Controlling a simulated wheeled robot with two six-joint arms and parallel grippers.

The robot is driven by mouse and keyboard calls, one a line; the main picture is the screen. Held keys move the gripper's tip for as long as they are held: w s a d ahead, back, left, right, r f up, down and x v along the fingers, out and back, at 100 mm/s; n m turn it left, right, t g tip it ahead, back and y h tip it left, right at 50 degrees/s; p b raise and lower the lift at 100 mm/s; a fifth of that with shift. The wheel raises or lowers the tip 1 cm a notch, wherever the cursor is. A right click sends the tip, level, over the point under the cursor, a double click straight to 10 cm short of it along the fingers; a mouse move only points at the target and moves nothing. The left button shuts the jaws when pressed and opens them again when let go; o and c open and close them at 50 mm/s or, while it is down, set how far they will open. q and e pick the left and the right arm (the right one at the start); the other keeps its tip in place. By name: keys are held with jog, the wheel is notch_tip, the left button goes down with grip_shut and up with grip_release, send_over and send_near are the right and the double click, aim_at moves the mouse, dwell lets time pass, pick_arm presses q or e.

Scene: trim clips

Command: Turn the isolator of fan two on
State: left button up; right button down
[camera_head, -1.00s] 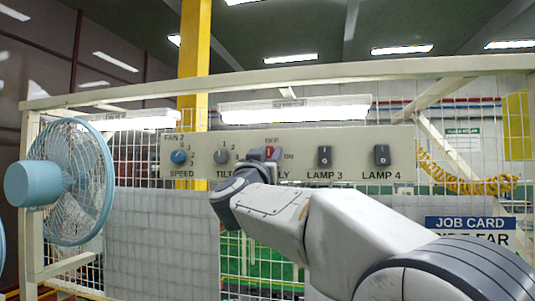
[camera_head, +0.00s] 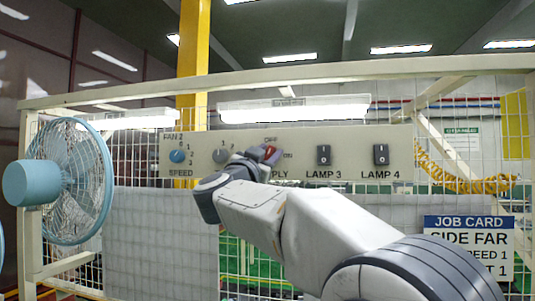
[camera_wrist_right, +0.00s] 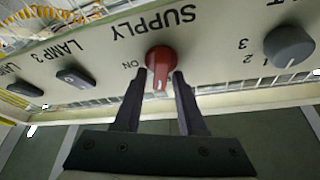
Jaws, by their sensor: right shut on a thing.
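The light-blue fan (camera_head: 68,180) stands at the left. My left gripper is not in view.
On the same panel (camera_head: 345,141) are the blue speed knob (camera_head: 177,156), the grey tilt knob (camera_head: 220,155), the lamp 3 switch (camera_head: 323,154) and the lamp 4 switch (camera_head: 381,154). A job card (camera_head: 469,249) hangs lower right on the mesh.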

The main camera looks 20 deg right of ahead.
jog(key=m+g+h, duration=0.1)
jog(key=m+g, duration=0.1)
jog(key=m, duration=0.3)
jog(key=shift+f, duration=0.1)
jog(key=m+g+p, duration=0.1)
jog(key=m, duration=0.2)
jog(key=shift+g, duration=0.4)
jog(key=m+g+p, duration=0.1)
jog(key=m, duration=0.3)
jog(key=shift+d+f, duration=0.1)
jog(key=shift+f+m+g+y+p, duration=0.1)
jog(key=shift+m+g+y+p, duration=0.25)
jog(key=shift+m, duration=0.7)
jog(key=shift+f+m+g+y+p, duration=0.1)
jog(key=shift+m+g, duration=0.35)
jog(key=shift+m, duration=0.6)
jog(key=c, duration=0.8)
grip_release()
jog(key=shift+s, duration=0.1)
